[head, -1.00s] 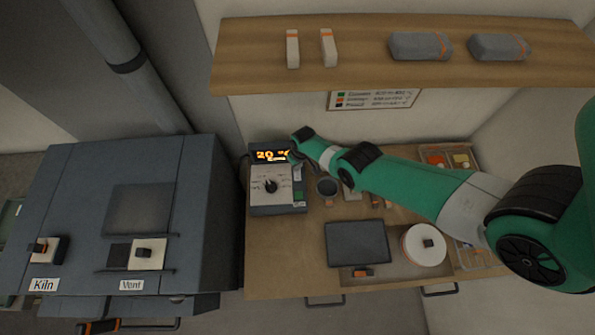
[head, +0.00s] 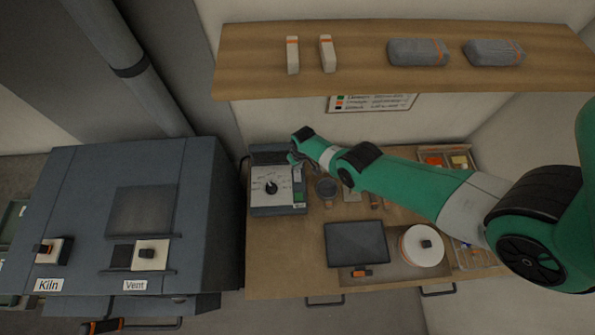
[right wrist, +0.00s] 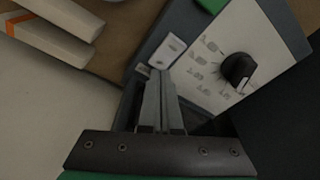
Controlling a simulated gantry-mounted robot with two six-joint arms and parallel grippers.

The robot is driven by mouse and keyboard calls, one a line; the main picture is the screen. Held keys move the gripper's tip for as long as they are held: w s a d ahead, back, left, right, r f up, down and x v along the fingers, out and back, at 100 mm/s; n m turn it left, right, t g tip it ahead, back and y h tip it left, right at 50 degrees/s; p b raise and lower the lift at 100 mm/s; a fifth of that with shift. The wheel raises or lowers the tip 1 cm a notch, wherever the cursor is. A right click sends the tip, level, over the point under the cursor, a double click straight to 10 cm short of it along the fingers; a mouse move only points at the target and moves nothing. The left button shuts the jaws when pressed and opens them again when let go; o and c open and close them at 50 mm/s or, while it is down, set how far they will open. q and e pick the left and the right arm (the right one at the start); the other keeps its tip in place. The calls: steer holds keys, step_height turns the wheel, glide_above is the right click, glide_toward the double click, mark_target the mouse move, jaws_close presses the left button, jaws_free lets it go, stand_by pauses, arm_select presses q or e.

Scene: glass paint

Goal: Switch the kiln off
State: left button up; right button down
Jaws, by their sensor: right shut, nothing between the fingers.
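The kiln controller (head: 277,207) is a grey box with a pale panel on the table. Its dial (head: 271,187) is black and its display (head: 270,156) is dark. The dial (right wrist: 237,70) also shows in the right wrist view, beside a small white switch (right wrist: 168,50). My right gripper (head: 293,160) is shut and empty at the controller's upper right. In the right wrist view its fingertips (right wrist: 153,74) are close to the switch; I cannot tell whether they touch it. The kiln (head: 95,205) is the large grey box at left, with Kiln and Vent labels. My left gripper is not in view.
A dark cup (head: 326,188) stands just right of the controller. A dark tablet-like panel (head: 356,243) and a white round turntable (head: 422,246) are nearer the front. A wooden shelf (head: 360,75) with several blocks hangs above. My right arm crosses the table from the right.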

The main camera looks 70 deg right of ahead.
mark_target(297, 172)
step_height(297, 172, up, 5)
steer(key=p, duration=0.4)
steer(key=shift+f, duration=0.15)
